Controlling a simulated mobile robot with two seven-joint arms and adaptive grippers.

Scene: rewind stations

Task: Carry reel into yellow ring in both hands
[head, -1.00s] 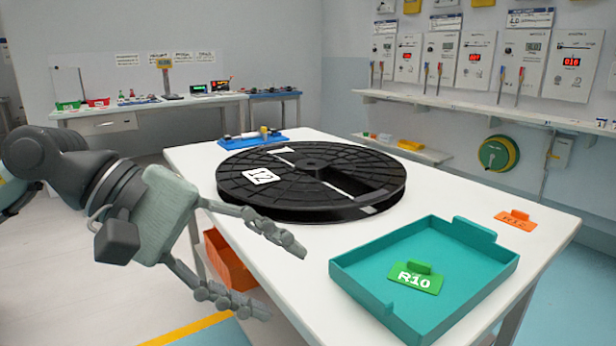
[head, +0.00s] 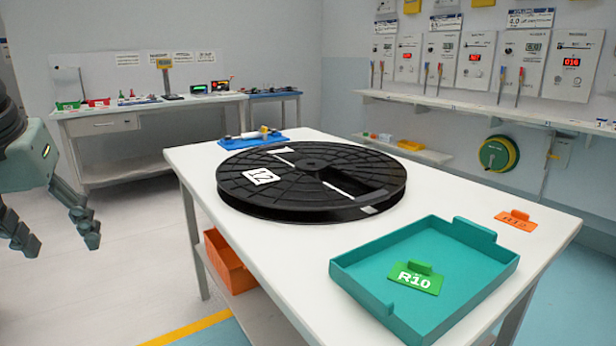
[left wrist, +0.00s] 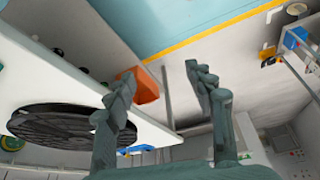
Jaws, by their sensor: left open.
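The large black reel (head: 240,195) lies flat on the white table (head: 290,265), with a white number label on its top. It also shows at the left of the left wrist view (left wrist: 70,125). My left gripper (head: 57,243) is open and empty at the far left of the head view, off the table's left side and apart from the reel. Its two fingers (left wrist: 160,88) are spread in the left wrist view with nothing between them. I cannot make out a yellow ring for the reel. My right gripper is not in view.
A teal tray (head: 355,290) with a green R10 tag (head: 415,280) stands at the table's front right, by an orange tag (head: 515,222). A blue rack (head: 235,143) is behind the reel. An orange bin (head: 230,265) sits below. Floor left of the table is clear.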

